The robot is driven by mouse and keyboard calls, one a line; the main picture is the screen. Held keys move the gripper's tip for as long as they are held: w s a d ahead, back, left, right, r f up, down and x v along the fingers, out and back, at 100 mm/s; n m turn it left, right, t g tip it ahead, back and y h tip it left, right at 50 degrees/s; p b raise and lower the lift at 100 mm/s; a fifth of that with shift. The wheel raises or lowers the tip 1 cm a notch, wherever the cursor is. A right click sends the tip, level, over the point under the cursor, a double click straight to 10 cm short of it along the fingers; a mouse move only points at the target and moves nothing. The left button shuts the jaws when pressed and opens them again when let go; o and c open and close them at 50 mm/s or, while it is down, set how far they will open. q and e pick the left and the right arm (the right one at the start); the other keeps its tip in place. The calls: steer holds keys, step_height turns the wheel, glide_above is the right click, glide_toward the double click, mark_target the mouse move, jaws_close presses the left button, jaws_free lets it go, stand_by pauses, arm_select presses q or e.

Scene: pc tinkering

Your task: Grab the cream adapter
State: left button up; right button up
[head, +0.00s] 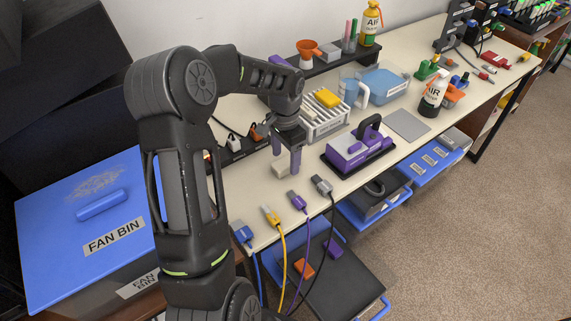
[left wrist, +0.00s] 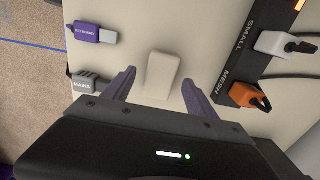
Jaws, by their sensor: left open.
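The cream adapter (left wrist: 161,76) is a small pale block lying on the cream table top. In the left wrist view it lies between and just beyond the two purple fingers of my left gripper (left wrist: 158,88), which is open and apart from it on both sides. In the head view the adapter (head: 279,170) shows just left of the fingers of my left gripper (head: 287,160), which point down over the table. The gripper's height above the table is hard to tell. My right gripper is not in view.
Purple (head: 298,201), yellow (head: 270,215), grey (head: 322,186) and blue cable plugs lie along the front edge. A dark strip labelled SMALL and MESH (left wrist: 240,92) holds white and orange plugs. A white rack (head: 326,122) and a purple device (head: 357,150) stand to the right.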

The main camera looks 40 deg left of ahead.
arm_select(q)
steer(key=shift+f, duration=0.95)
jaws_close()
stand_by(0.4)
